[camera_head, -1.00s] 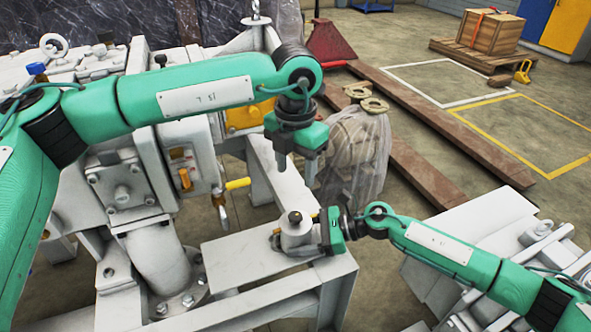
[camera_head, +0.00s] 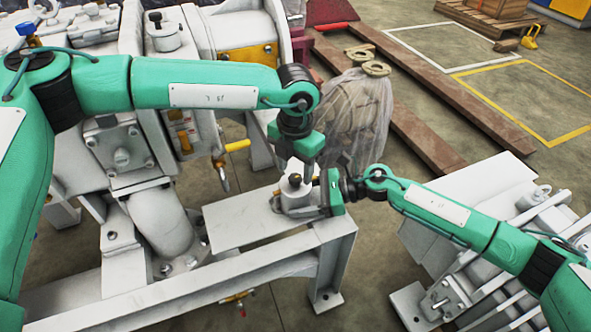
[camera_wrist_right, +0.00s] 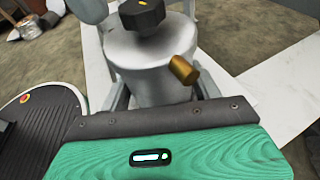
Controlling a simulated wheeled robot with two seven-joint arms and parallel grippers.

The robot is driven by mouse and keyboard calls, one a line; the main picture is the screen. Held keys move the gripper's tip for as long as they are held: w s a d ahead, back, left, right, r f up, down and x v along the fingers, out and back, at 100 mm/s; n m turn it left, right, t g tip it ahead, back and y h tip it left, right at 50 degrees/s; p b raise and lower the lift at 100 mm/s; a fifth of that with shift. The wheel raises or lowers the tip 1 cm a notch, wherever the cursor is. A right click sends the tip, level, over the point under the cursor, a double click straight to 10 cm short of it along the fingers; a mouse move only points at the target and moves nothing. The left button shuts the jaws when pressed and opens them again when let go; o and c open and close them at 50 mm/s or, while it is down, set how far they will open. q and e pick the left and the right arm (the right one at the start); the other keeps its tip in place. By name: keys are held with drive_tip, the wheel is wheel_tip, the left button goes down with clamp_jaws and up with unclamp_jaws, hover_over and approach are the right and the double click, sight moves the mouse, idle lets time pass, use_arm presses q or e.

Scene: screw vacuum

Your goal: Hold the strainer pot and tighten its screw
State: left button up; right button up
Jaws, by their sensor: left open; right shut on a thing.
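The strainer pot (camera_head: 292,200) is a small pale grey cylinder standing upright on a metal bench. Its dark screw (camera_head: 295,180) sits on top and shows as a black faceted knob in the right wrist view (camera_wrist_right: 142,16). My right gripper (camera_head: 308,211) comes from the right and is shut on the pot's body; its fingers flank the pot in the right wrist view. My left gripper (camera_head: 306,168) points down, open, close above the pot and screw. I cannot tell whether it touches the screw. One of its fingers is hidden.
The white bench top (camera_head: 235,222) is clear left of the pot. A brass fitting (camera_wrist_right: 184,70) juts from the pot's side. Large grey machinery (camera_head: 120,150) with a yellow-handled valve (camera_head: 237,146) stands at left. A plastic-wrapped object (camera_head: 357,120) stands behind the bench.

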use_arm(q)
drive_tip(key=shift+f, duration=0.75)
drive_tip(key=c, duration=1)
drive_tip(key=shift+m, duration=0.4)
drive_tip(key=m, duration=0.3)
drive_tip(key=shift+m, duration=1.8)
